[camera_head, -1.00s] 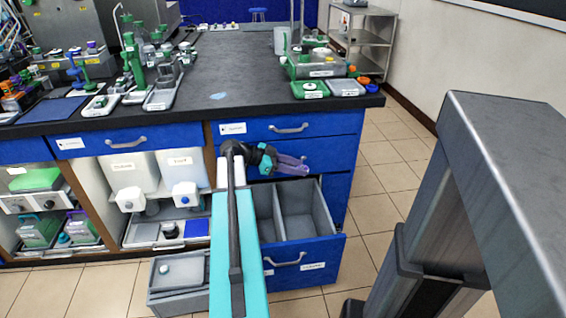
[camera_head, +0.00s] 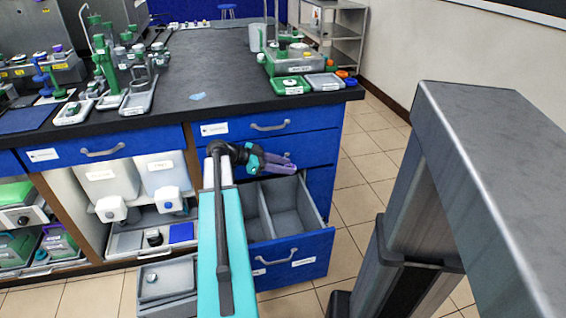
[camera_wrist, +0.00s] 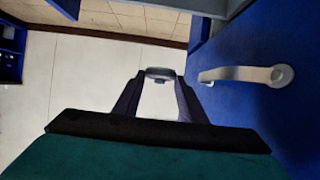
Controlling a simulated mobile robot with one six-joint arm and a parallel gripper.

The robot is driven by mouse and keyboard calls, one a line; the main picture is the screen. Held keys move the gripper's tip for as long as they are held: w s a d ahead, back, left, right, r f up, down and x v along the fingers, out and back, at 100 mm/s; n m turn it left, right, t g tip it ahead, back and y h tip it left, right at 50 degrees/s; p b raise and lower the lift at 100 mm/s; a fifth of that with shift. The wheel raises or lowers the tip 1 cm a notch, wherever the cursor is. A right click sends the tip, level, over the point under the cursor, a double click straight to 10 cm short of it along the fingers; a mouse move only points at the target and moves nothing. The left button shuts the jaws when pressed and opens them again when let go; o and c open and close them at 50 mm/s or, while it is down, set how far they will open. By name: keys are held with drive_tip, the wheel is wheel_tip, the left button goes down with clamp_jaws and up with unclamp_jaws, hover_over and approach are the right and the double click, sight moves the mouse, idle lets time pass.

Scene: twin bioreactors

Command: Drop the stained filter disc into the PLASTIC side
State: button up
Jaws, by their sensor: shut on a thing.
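My gripper (camera_head: 289,166) has purple fingers and hangs above the right part of an open blue drawer (camera_head: 290,250). In the wrist view my gripper (camera_wrist: 160,80) is shut on a small, flat, grey disc (camera_wrist: 160,73), seen nearly edge-on between the fingertips. Stains on it are too small to make out. The drawer holds a grey bin (camera_head: 296,204) split by a divider into a left and a right compartment. The visible bin floor looks empty. My arm hides part of the left compartment. Two white labels on the drawer front are unreadable, so I cannot tell which side is PLASTIC.
A closed drawer with a handle (camera_head: 270,126) is just behind and above my gripper, under the black bench top (camera_head: 215,70). A grey box (camera_head: 168,280) stands on the floor left of the open drawer. Tiled floor (camera_head: 365,190) is free to the right.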

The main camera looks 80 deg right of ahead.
drive_tip(key=shift+w+f+b, duration=0.1)
drive_tip(key=shift+f+b, duration=0.3)
drive_tip(key=shift+f, duration=2.1)
drive_tip(key=o, duration=1.1)
drive_tip(key=p+v, duration=0.1)
drive_tip(key=v, duration=1.2)
drive_tip(key=shift+w+a+r+p, duration=0.15)
drive_tip(key=shift+w+a+p, duration=0.05)
drive_tip(key=shift+w+p, duration=0.15)
